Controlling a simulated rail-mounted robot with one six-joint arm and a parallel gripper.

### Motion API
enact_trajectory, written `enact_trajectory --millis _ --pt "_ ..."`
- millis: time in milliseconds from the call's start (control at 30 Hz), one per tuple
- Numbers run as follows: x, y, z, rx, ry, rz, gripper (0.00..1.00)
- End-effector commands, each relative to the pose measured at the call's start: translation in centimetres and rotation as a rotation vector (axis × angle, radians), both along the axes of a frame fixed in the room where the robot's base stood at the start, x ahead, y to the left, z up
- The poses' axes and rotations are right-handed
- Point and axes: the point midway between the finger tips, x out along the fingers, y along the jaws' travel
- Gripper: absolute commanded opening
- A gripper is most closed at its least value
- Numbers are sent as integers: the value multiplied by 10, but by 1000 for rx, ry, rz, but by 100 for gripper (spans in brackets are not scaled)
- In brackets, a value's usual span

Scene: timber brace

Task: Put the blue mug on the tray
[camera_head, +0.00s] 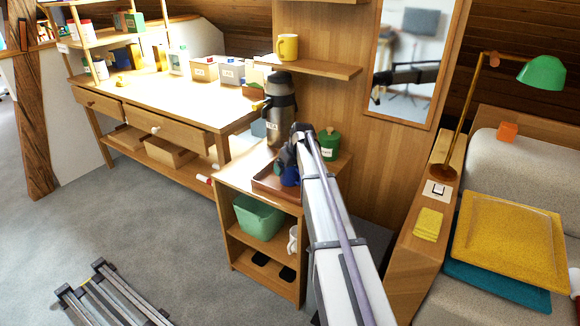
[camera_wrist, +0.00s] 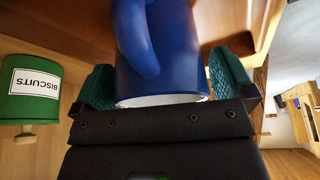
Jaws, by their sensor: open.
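The blue mug (camera_head: 290,177) is at the brown tray (camera_head: 270,188) on top of the small wooden cabinet, largely covered by my arm. In the wrist view, the blue mug (camera_wrist: 172,50) stands between the two green-padded fingers of my gripper (camera_wrist: 165,82), its white-lined rim near my palm and its handle facing the camera. The fingers are open, one on each side of the mug. The tray's raised edge (camera_wrist: 268,25) shows beyond it. The mug appears upright on the tray, but its base is hidden.
A green biscuits canister (camera_wrist: 32,92) stands close beside my gripper; it also shows in the head view (camera_head: 329,145). A steel flask (camera_head: 279,108) stands behind the tray. A shelf with a yellow mug (camera_head: 288,47) is above. A green bin (camera_head: 258,217) sits below.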

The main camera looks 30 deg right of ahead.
Motion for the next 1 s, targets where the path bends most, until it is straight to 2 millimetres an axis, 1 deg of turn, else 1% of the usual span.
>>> enact_trajectory --millis 67,167,267,500,600,700,833,867,933,967,1000 --pt "0 0 2 0 0 0 100" --pt "-2 0 12 0 0 0 100" --pt "-9 -1 31 0 0 -1 100" --pt "-33 -4 94 0 0 0 100" --pt "-41 -6 111 0 0 0 100" --pt "-45 -7 117 0 0 0 100" --pt "-48 -5 115 1 2 0 100" --pt "-51 1 114 2 6 0 100" --pt "-72 29 112 10 35 -2 100" --pt "-87 47 111 15 55 -5 100" --pt "-112 76 109 22 90 -12 100"
